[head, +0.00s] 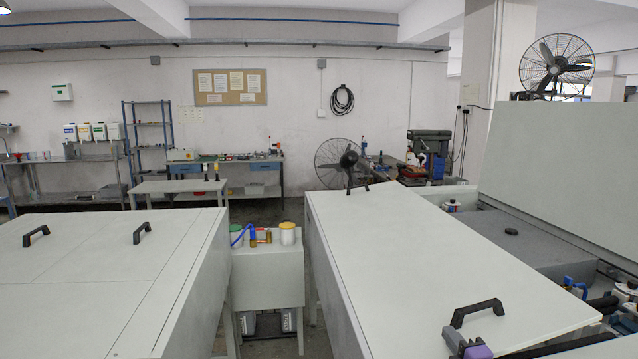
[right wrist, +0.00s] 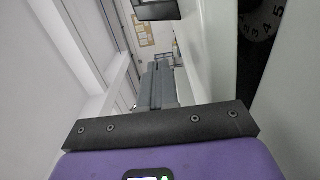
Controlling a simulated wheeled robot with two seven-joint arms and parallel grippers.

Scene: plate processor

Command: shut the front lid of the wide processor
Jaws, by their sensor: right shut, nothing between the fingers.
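The wide processor (head: 332,262) stands right of centre in the head view. A broad pale lid panel (head: 425,245) lies roughly flat on it, with a black bar handle (head: 477,311) near its front right corner. I cannot tell whether the panel is fully seated. Another large panel (head: 570,165) stands raised at the right. My right gripper (head: 468,345), purple and grey, is shut and empty, close beside the handle's near end; contact is unclear. In the right wrist view its purple body and black bolted bar fill the lower part. My left gripper is not in view.
Beside the flat panel, an opening shows a grey inner cover (head: 520,240) and black fittings. A second pale machine (head: 110,275) with two black handles stands at left. A small cabinet (head: 268,275) with jars fills part of the gap between.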

